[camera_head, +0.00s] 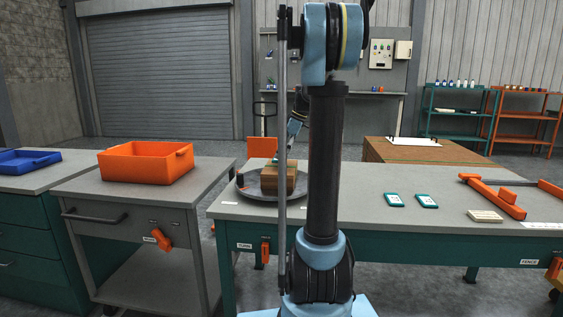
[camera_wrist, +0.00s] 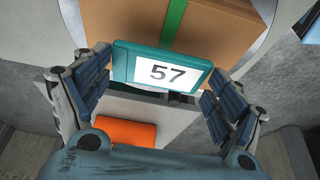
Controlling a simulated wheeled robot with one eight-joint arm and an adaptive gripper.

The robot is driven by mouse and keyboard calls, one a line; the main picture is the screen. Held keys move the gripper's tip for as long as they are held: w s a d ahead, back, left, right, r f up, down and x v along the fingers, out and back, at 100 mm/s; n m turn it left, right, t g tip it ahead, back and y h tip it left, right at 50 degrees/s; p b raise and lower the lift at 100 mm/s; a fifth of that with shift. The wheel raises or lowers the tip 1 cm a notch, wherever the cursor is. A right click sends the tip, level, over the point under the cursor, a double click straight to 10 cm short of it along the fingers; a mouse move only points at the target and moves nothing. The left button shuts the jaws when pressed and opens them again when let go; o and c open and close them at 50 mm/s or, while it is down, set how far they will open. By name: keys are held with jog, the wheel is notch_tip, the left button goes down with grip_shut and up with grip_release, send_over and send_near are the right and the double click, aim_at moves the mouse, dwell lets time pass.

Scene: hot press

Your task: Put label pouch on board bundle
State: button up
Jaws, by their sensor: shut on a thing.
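The label pouch (camera_wrist: 124,66), teal with a white label reading 57, is held between the fingers of my gripper (camera_wrist: 160,78) in the wrist view. The board bundle (camera_wrist: 215,28), brown with a green strap, lies just beyond the pouch. The pouch overlaps the bundle's near edge in this view; I cannot tell whether they touch. In the head view the bundle (camera_head: 270,181) sits on a round grey turntable (camera_head: 246,191), partly hidden by my arm. My gripper is mostly hidden there.
Two more teal pouches (camera_head: 394,199) (camera_head: 426,201) lie on the table (camera_head: 365,180) to the right. An orange fence (camera_head: 497,198) and a pale block (camera_head: 484,216) are farther right. An orange bin (camera_head: 146,164) stands on the left cart. The table between turntable and pouches is clear.

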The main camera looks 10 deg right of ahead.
jog(key=shift+f, duration=1.4)
jog(key=o, duration=0.7)
jog(key=v, duration=1.2)
jog(key=s+a+f+m+h, duration=0.1)
jog(key=s+a+f+m, duration=0.15)
jog(key=s, duration=0.45)
jog(key=s+a+f+m, duration=0.2)
jog(key=s+f, duration=0.2)
jog(key=s, duration=0.3)
jog(key=s+a+f+m+h, duration=0.1)
jog(key=s+a+f+m, duration=0.2)
jog(key=s, duration=0.4)
jog(key=s+f+m, duration=0.2)
jog(key=s+f, duration=0.3)
jog(key=s+d+f+m+h, duration=0.1)
jog(key=s+f+m, duration=0.1)
jog(key=s+f, duration=0.3)
jog(key=s+f+m+h, duration=0.1)
jog(key=s+f+m, duration=0.1)
jog(key=s+f, duration=0.3)
notch_tip(320, 180, down, 3)
jog(key=shift+s+d+r+m+t, duration=0.15)
jog(key=shift+r+m+t, duration=0.1)
jog(key=shift+m+t, duration=0.15)
